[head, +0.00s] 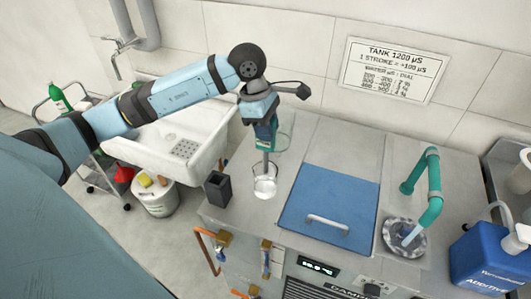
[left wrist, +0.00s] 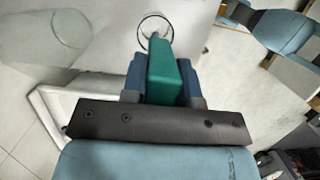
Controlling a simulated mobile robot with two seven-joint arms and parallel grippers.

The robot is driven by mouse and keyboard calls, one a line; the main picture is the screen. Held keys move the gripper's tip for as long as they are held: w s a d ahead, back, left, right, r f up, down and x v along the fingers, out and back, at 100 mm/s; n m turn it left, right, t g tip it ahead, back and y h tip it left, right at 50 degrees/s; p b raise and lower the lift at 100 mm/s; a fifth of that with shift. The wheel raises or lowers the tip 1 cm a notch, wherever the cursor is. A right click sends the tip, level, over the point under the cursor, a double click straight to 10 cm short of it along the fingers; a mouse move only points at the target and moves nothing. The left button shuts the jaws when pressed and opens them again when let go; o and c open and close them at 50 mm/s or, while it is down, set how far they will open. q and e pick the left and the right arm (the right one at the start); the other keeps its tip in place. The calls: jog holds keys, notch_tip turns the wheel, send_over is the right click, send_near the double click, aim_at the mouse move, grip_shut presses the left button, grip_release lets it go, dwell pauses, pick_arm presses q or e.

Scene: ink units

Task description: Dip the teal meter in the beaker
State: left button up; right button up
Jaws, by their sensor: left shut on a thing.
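My left gripper (head: 262,118) is shut on the teal meter (head: 265,135), which hangs upright with its grey probe (head: 266,160) pointing down. The probe's lower end is over or inside the clear glass beaker (head: 264,187) on the counter; I cannot tell how deep it reaches. In the left wrist view the teal meter (left wrist: 166,75) sits between the two blue fingers (left wrist: 164,85), and the beaker's round rim (left wrist: 155,28) shows just beyond it. My right gripper is not in view.
A dark square holder (head: 218,188) stands just left of the beaker. A blue lid with a handle (head: 330,208) lies to the right. A taller clear vessel (head: 283,130) stands behind the meter. A teal pipe (head: 433,185) and a blue additive jug (head: 490,260) are further right.

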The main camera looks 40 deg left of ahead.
pick_arm(q)
jog(key=shift+r+p, duration=1.15)
jog(key=shift+r, duration=1.75)
jog(key=shift+d, duration=0.1)
